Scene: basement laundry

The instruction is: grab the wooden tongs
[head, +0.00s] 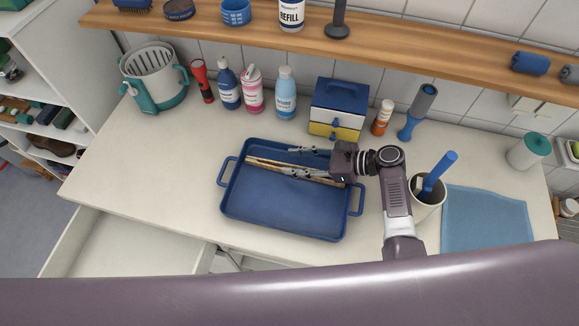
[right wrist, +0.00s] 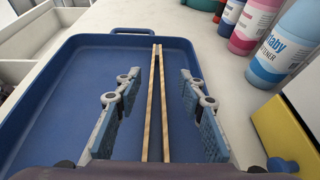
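The wooden tongs (head: 264,163) are long, thin and pale. They lie in the blue tray (head: 285,220), toward its back part, running left to right in the head view. My right gripper (head: 291,160) reaches in from the right over the tray, its two fingers apart on either side of the tongs. In the right wrist view the tongs (right wrist: 157,95) run between the open fingers of the right gripper (right wrist: 158,98), with a gap on each side and no contact visible. My left gripper is not in view.
Bottles (head: 286,95) and a small blue-and-yellow drawer box (head: 339,105) stand behind the tray. A cup with a blue-handled tool (head: 426,192) stands right of it, near my right arm. A blue cloth (head: 487,218) lies further right. The countertop (head: 150,165) left of the tray is clear.

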